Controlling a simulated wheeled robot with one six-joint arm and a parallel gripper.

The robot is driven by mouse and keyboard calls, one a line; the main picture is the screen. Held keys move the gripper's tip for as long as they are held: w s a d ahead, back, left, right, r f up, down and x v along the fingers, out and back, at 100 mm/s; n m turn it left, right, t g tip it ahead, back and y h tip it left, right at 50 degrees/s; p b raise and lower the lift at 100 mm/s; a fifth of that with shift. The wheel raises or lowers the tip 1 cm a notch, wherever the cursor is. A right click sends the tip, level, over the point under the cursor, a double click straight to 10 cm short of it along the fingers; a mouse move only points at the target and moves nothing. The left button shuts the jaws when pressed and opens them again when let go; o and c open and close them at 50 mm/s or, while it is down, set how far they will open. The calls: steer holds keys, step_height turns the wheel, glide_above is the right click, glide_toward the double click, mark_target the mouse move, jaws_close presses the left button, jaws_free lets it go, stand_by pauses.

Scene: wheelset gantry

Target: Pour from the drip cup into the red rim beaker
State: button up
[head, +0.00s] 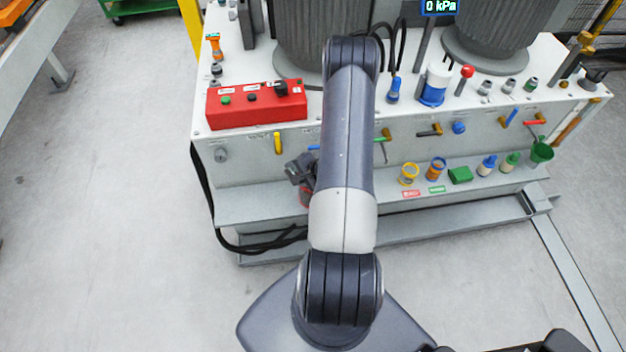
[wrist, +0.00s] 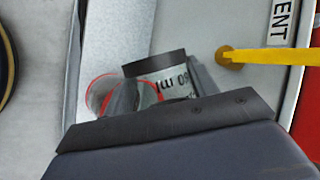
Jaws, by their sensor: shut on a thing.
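My gripper (head: 300,168) is left of the arm in the head view, above the ledge at the front of the white machine. In the wrist view my gripper (wrist: 164,84) is shut on a small cup with a dark rim and a pale "60 ml" label, which I take as the drip cup (wrist: 172,76). The label reads upside down, so the cup looks tilted. The clear red rim beaker (wrist: 96,93) is beside it at left, partly hidden by the gripper. In the head view a red patch of the beaker (head: 305,194) shows just below the gripper.
A red control box (head: 257,104) stands on the machine top. A yellow handle (wrist: 265,57) sticks out near the gripper in the wrist view. Right of my arm, several cups and bottles and a green block (head: 460,175) stand on the ledge. The floor at left is clear.

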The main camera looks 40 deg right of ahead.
steer(key=shift+w+a+f+n+h+b, duration=0.15)
steer(key=shift+a+f+h+b, duration=0.4)
steer(key=shift+b, duration=1.15)
steer(key=shift+a+f+n+h+b, duration=0.25)
steer(key=shift+a+f+b, duration=0.45)
steer(key=shift+b, duration=1)
steer(key=b, duration=0.1)
steer(key=h+b, duration=0.1)
steer(key=b, duration=0.1)
steer(key=shift+r+n, duration=0.25)
steer(key=shift+n, duration=0.05)
steer(key=h+b, duration=0.1)
steer(key=b, duration=0.3)
steer(key=shift+r+n+g+h+b, duration=0.3)
steer(key=shift+h, duration=0.1)
steer(key=shift+r+b, duration=0.1)
steer(key=shift+b, duration=0.75)
steer(key=h+b, duration=0.1)
steer(key=b, duration=0.4)
steer(key=shift+r+n, duration=0.15)
steer(key=shift+n, duration=0.15)
steer(key=h+b, duration=0.1)
steer(key=b, duration=0.1)
steer(key=shift+a+f+b, duration=0.15)
steer(key=shift+f+b, duration=0.05)
steer(key=shift+b, duration=0.2)
